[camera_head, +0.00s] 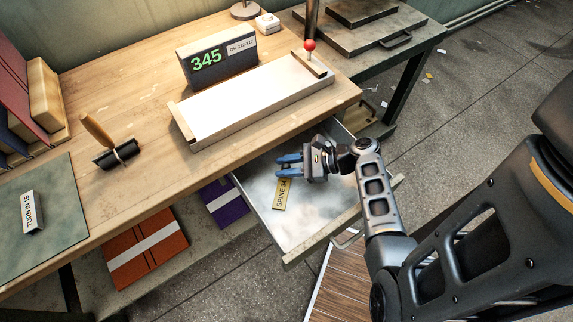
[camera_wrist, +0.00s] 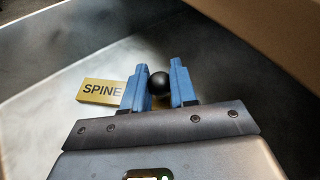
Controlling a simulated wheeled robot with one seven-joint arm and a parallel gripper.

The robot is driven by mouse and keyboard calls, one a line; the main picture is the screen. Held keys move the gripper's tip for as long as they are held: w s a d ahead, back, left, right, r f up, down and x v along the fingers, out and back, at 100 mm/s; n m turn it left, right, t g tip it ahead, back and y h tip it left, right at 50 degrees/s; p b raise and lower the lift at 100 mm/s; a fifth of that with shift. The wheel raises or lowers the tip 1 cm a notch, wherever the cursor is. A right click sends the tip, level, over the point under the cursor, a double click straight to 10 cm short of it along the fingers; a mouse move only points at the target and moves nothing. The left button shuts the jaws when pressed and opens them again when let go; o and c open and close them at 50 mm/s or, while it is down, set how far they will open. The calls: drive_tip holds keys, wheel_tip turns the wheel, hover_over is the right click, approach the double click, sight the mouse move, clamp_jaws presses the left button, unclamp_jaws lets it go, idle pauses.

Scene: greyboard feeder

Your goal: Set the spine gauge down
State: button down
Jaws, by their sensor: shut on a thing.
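The spine gauge (camera_head: 280,194) is a brass-coloured bar lettered "SPINE", with a black ball knob (camera_wrist: 158,83). It is at the open drawer (camera_head: 318,208) under the bench; I cannot tell whether it touches the drawer floor. My gripper (camera_head: 289,162) has blue fingers and is over the drawer. In the wrist view my gripper (camera_wrist: 159,85) is shut on the knob, with a finger on each side. The lettered end of the gauge (camera_wrist: 100,90) sticks out left of the fingers; the rest is hidden behind them.
The wooden bench (camera_head: 130,180) carries a white-topped feeder (camera_head: 250,100) with a red knob, a display (camera_head: 217,62) reading 345, and a wooden-handled tool (camera_head: 112,145). The drawer's front panel (camera_head: 340,222) and the bench edge border the drawer. Bare drawer floor lies around the gauge.

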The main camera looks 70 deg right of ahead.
drive_tip(key=c, duration=0.9)
unclamp_jaws()
drive_tip(key=v, duration=1.2)
